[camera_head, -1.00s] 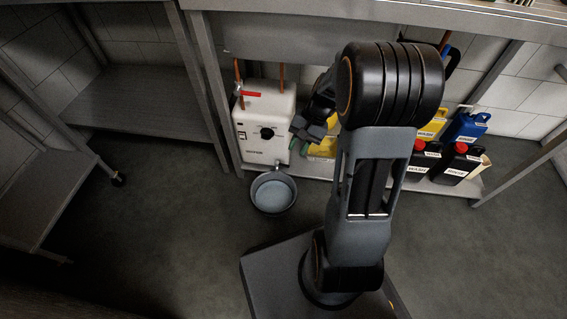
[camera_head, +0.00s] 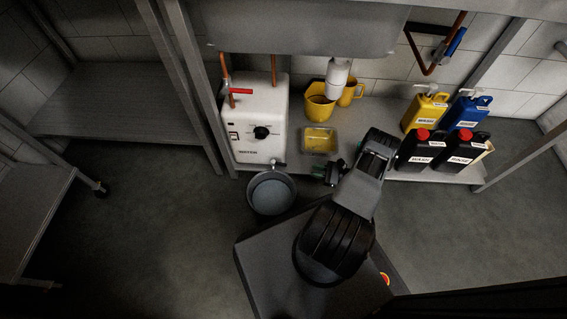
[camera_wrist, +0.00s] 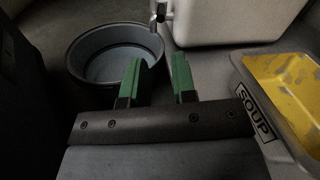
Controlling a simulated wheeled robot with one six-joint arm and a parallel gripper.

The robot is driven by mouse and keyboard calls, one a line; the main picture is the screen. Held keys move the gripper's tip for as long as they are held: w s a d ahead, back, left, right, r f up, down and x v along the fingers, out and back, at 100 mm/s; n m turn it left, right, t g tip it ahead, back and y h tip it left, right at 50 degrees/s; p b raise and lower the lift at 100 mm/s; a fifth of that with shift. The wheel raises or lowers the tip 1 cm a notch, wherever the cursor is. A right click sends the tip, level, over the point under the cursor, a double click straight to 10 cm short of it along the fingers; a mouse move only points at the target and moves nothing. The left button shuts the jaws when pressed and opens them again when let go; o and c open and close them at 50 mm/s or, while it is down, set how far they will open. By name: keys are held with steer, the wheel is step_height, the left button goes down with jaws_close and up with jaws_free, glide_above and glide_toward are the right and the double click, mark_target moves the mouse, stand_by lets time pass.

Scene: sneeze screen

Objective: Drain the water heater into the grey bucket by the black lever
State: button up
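The water heater (camera_head: 255,120) is a white box at the left end of the low shelf, with a dark round knob (camera_head: 262,132) on its front. A small drain tap (camera_head: 278,164) sticks out at its lower right; it also shows at the top of the wrist view (camera_wrist: 160,12). A dark part shows on the tap, but I cannot make out the lever's position. The grey bucket (camera_head: 252,196) stands on the floor under the tap; I cannot tell whether it holds water. My gripper (camera_head: 334,172) is right of the tap, open and empty, its green-padded fingers (camera_wrist: 158,78) apart.
A red lever (camera_head: 240,91) sits on the copper pipe at the heater. A yellow-filled tray labelled SOUP (camera_head: 319,152) lies right of the heater, near my gripper. Yellow jugs (camera_head: 318,108) and several labelled canisters (camera_head: 420,148) stand farther right.

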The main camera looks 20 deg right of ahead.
mark_target(285, 165)
steer(key=b+x, duration=0.2)
steer(key=x, duration=1.1)
steer(key=shift+w+a+f+b, duration=0.15)
steer(key=shift+w+a+b, duration=0.05)
steer(key=shift+w+b, duration=0.1)
jaws_close()
